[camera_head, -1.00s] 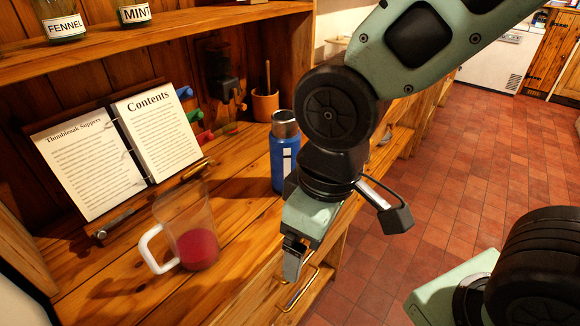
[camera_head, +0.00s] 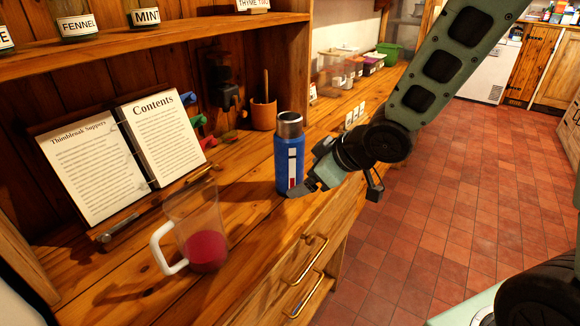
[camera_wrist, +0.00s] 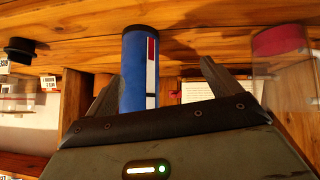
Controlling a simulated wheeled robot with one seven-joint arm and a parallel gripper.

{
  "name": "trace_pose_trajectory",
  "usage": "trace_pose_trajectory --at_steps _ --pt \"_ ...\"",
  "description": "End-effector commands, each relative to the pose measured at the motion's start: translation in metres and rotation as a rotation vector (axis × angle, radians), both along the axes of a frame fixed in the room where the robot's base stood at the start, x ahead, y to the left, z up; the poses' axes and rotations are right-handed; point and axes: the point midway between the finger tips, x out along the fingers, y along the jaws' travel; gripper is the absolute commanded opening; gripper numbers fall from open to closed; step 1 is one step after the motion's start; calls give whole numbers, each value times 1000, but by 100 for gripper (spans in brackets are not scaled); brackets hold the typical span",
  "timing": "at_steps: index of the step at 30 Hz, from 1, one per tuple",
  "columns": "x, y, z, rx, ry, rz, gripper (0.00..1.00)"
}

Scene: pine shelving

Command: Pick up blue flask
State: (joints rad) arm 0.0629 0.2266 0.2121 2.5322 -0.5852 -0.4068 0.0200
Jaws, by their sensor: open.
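The blue flask (camera_head: 289,165) with a grey metal cap stands upright on the wooden counter, near its front edge. My gripper (camera_head: 298,188) is low on the right side of the flask, with its jaws open. In the wrist view, the flask (camera_wrist: 138,65) appears between the two spread fingers of my gripper (camera_wrist: 160,85), closer to the left finger. I cannot tell how deep the flask sits between the fingers. The lower part of the flask is partly hidden by my gripper in the head view.
A clear jug (camera_head: 198,220) with red liquid stands left of the flask. An open cookbook (camera_head: 125,150) rests on a stand behind it. A terracotta pot (camera_head: 263,116) is at the back. Drawer handles (camera_head: 305,262) jut from the counter front.

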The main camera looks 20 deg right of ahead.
Motion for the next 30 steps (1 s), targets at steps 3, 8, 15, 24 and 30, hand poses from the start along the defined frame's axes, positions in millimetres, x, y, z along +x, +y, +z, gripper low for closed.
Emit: trace_pose_trajectory --at_steps 3,8,15,24,30 --pt "22 -27 -14 109 -119 37 90" --pt "28 -58 -16 306 -280 113 90" --pt "3 -95 -3 578 -445 186 90" --pt "5 -90 7 663 -490 210 90" --pt "33 -59 8 663 -489 210 90"
